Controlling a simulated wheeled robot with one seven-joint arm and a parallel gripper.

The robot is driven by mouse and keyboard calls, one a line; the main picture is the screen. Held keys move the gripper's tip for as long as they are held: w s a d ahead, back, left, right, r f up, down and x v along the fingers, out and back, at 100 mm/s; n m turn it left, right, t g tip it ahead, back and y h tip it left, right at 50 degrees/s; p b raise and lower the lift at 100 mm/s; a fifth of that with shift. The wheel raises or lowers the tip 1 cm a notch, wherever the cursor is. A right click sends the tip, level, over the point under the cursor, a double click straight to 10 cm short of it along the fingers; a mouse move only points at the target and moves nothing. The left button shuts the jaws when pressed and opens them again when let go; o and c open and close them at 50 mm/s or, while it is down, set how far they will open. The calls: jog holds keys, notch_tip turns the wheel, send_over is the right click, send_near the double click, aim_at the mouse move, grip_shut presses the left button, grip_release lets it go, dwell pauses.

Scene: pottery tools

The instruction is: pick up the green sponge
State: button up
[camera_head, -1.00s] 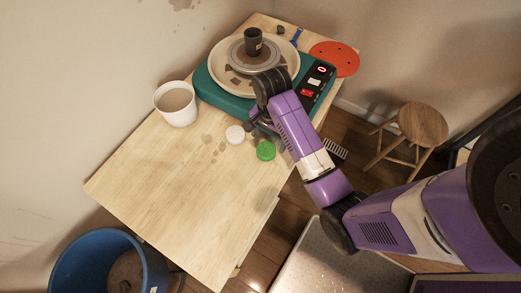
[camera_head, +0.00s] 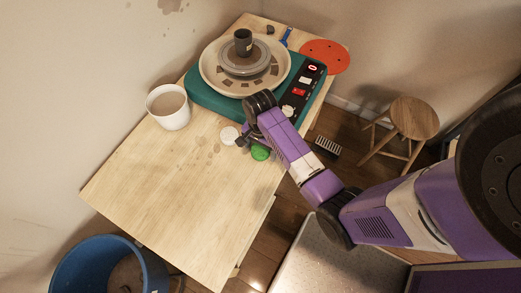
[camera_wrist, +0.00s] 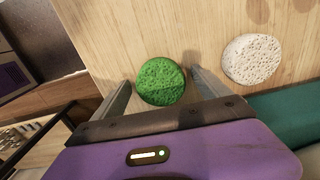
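The green sponge (camera_wrist: 160,82) is a round, porous disc lying on the wooden table. In the wrist view my gripper (camera_wrist: 158,88) is open, with one finger on each side of the sponge. Whether the fingers touch it I cannot tell. In the head view the green sponge (camera_head: 260,153) lies near the table's right edge, partly hidden by my gripper (camera_head: 246,140) and arm.
A white sponge (camera_wrist: 252,59) lies beside the green one. The teal pottery wheel (camera_head: 205,98) stands just behind, with a dark cup (camera_head: 243,43) on it. A white bucket (camera_head: 168,107) is at the left. The front of the table (camera_head: 180,205) is clear.

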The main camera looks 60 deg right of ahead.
jog(key=c, duration=0.8)
jog(key=shift+r, duration=0.15)
jog(key=shift+c, duration=0.2)
